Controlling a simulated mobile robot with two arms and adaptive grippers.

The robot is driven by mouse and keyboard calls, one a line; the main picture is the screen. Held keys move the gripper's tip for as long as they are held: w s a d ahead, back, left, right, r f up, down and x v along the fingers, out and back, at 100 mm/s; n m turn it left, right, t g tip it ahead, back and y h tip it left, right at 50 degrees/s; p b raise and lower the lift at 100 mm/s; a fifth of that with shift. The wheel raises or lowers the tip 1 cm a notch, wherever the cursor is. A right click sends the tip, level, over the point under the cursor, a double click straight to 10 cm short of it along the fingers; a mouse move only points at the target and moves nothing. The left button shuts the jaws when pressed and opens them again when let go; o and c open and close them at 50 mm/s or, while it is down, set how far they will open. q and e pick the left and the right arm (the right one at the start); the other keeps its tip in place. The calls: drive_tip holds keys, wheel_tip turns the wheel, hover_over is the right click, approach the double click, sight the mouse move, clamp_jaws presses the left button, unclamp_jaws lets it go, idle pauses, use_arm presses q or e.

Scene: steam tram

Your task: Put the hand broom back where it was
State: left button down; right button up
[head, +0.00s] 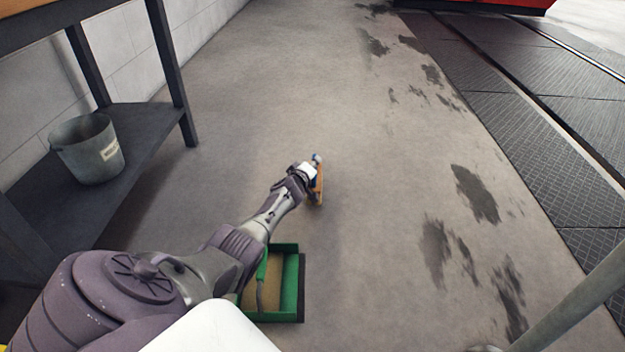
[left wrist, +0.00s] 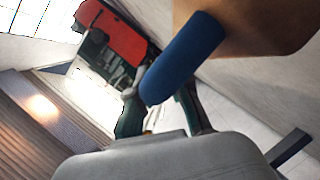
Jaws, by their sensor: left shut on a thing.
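My left gripper (head: 308,168) is at the end of my outstretched left arm, over the concrete floor. It is shut on the hand broom (head: 318,188), whose wooden, tan-orange body shows just beyond the fingers. In the left wrist view, the broom's blue handle (left wrist: 182,60) lies between the dark fingers (left wrist: 160,112), and its wooden part fills the upper right. The bristles cannot be made out. Whether the broom touches the floor cannot be told. My right gripper is not in view.
A green open tray-like thing (head: 289,281) stands below my left forearm, partly hidden. A grey bucket (head: 88,150) sits on the low shelf of a dark bench (head: 150,140) at left. Open floor lies ahead, with dark stains at right beside metal track plates (head: 550,110).

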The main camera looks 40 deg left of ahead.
use_arm(q)
drive_tip(key=shift+a+f, duration=0.2)
drive_tip(key=shift+a, duration=0.1)
wheel_tip(320, 180, down, 4)
drive_tip(key=b, duration=0.3)
drive_tip(key=shift+b, duration=0.35)
drive_tip(key=shift+r, duration=0.2)
drive_tip(key=shift+f, duration=0.1)
drive_tip(key=c, duration=1.1)
unclamp_jaws()
